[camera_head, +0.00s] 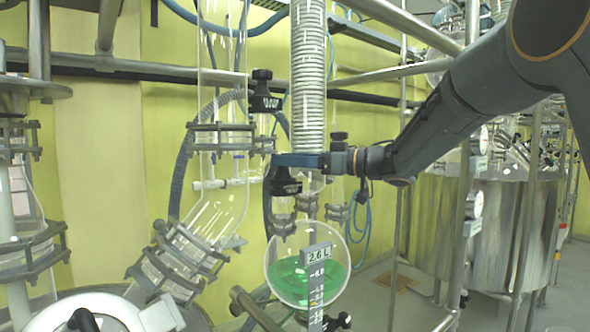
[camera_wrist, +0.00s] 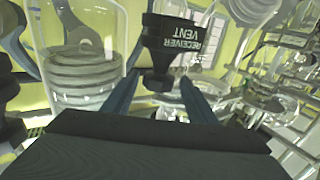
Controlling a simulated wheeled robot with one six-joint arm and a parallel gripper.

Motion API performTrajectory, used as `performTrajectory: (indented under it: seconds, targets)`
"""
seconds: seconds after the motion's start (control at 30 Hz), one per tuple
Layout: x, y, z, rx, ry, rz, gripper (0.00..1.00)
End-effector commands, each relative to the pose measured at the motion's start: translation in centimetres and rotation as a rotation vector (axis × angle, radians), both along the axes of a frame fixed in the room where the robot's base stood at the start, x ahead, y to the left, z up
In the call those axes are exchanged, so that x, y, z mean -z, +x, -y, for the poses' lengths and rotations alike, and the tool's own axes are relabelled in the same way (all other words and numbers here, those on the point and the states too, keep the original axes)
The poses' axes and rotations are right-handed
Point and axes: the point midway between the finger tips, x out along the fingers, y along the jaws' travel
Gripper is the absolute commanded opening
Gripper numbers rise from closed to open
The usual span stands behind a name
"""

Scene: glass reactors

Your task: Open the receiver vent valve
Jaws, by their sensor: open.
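The receiver vent valve (camera_wrist: 172,42) is a black valve with white lettering "RECEIVER VENT", upside down in the wrist view. Its narrow black knob is between the two fingers of my gripper (camera_wrist: 160,80), which is open. Gaps seem to show beside the knob; contact is unclear. In the head view, my gripper (camera_head: 297,160) reaches in from the right, its blue fingers at the top of a black valve (camera_head: 284,187). This appears to be the same valve; its knob is hidden by the fingers and its label is too small to read.
Another black valve (camera_head: 264,98) stands just above and left. A ribbed hose (camera_head: 308,80) hangs close by my gripper. Glass columns stand left; a steel vessel (camera_head: 490,225) stands right.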

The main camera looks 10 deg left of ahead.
Motion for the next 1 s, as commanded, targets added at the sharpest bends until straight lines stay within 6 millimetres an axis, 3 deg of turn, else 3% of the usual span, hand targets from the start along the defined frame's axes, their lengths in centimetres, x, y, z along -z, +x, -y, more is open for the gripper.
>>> performTrajectory:
  seconds: [0.37, 1.0]
  targets:
    - [0.1, -0.1, -0.1, 0.051, 0.001, -0.003, 0.57]
    - [0.4, -0.8, -0.7, 0.497, 0.002, 0.004, 0.57]
